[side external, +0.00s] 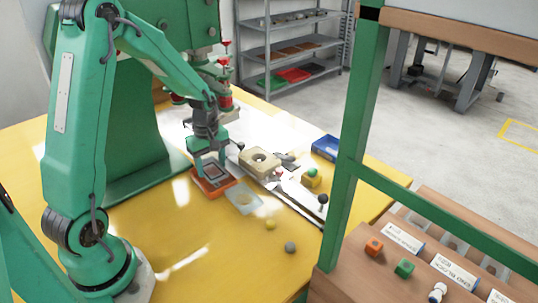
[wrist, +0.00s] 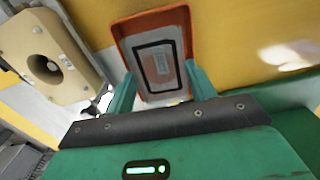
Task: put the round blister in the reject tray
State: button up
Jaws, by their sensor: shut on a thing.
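My gripper (side external: 208,170) points down at an orange tray (side external: 230,184) on the yellow table. In the wrist view its two green fingers (wrist: 161,88) stand on either side of a pale flat pack (wrist: 163,66) with a dark rectangular outline, and are shut on it. The pack is inside the rim of the orange tray (wrist: 150,18) as seen from above; I cannot tell whether it touches the floor. A clear flat blister (side external: 243,199) with a round shape in it lies on the table just right of the tray, apart from my gripper.
A cream block with a round hole (side external: 260,159) sits on a metal rail by the tray. A green post (side external: 355,140) stands at right. The front table is mostly clear.

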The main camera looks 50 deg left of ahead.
jog(key=shift+f, duration=0.3)
jog(key=shift+f, duration=0.15)
jog(key=o, duration=0.8)
notch_tip(320, 180, up, 12)
jog(key=shift+r, duration=0.2)
dwell(0.8)
